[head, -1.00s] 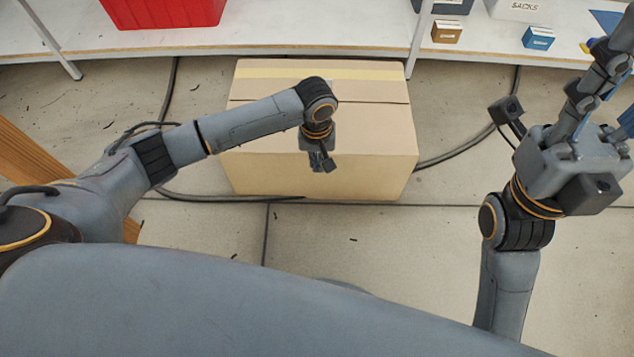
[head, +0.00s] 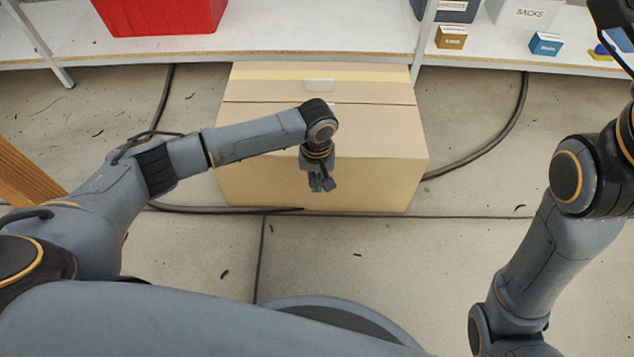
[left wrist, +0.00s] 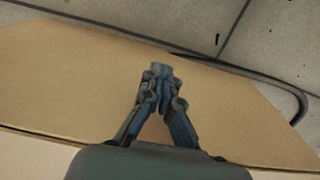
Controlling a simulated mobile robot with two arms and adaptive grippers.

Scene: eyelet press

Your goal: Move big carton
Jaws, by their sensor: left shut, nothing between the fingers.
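The big carton (head: 375,130) is a closed tan cardboard box on the floor, with a yellowish tape strip along its far top edge. It stands in front of the shelf. My left arm reaches over the carton, and my left gripper (head: 322,183) shows before its near side, shut and empty. In the left wrist view the shut fingers (left wrist: 161,70) lie over the carton's brown face (left wrist: 70,75); I cannot tell whether they touch it. My right arm rises at the right, and its gripper is out of the picture or too cut off to make out.
A white shelf (head: 290,40) runs along the back, with a red bin (head: 160,14), a sacks bin (head: 525,12) and small brown (head: 451,37) and blue (head: 546,44) boxes. A black cable (head: 500,135) lies on the floor around the carton. Wood (head: 22,170) stands at left.

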